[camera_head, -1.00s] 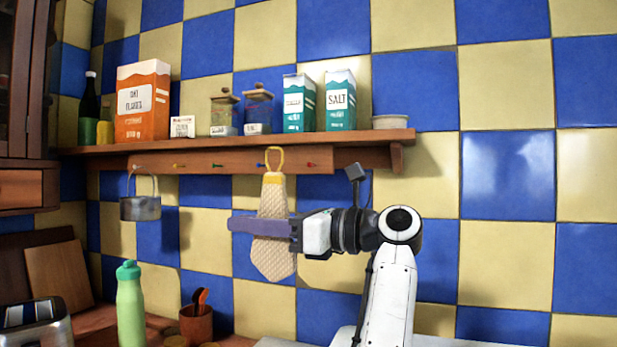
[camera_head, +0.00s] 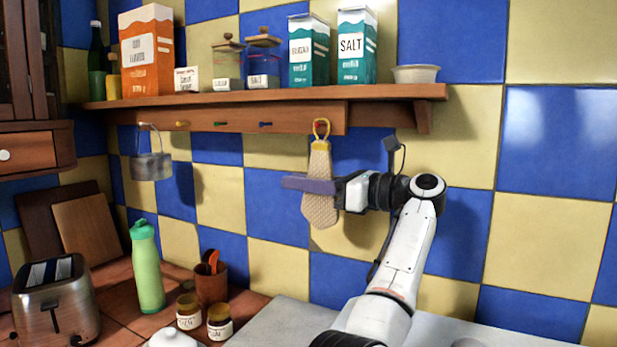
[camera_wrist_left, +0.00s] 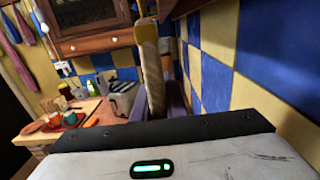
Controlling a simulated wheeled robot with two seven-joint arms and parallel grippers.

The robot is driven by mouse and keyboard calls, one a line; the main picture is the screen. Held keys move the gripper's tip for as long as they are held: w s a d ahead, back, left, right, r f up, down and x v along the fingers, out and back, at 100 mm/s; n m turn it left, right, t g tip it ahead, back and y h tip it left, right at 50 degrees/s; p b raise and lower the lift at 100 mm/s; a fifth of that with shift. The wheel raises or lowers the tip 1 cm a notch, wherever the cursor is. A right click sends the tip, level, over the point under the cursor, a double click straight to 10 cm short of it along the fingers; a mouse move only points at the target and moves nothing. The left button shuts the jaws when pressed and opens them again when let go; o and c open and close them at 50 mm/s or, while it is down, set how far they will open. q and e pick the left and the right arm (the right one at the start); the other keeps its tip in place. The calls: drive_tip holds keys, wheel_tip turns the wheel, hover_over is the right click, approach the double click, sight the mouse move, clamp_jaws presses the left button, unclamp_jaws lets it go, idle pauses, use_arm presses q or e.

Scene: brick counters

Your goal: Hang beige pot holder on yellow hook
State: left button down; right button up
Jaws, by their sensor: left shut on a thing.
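The holder shows edge-on between the fingers in the left wrist view (camera_wrist_left: 151,55). The yellow hook (camera_head: 181,124) is toward the left of the wooden rail, well left of the loop and apart from it. The loop overlaps the rail's right end in the picture; its depth gap is unclear. My right gripper is not in view.
Green (camera_head: 220,124) and blue (camera_head: 265,124) hooks lie between the yellow hook and the holder. A small metal pot (camera_head: 152,166) hangs at the rail's left end. The shelf (camera_head: 270,96) above carries boxes and jars. A green bottle (camera_head: 147,268) and toaster (camera_head: 55,305) stand below.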

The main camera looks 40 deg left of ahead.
use_arm(q)
drive_tip(key=shift+s+a+f, duration=0.1)
drive_tip(key=shift+f, duration=0.2)
drive_tip(key=c, duration=1.8)
unclamp_jaws()
drive_tip(key=shift+o, duration=0.2)
drive_tip(key=shift+r, duration=0.1)
drive_tip(key=v, duration=1)
drive_tip(key=shift+w, duration=0.2)
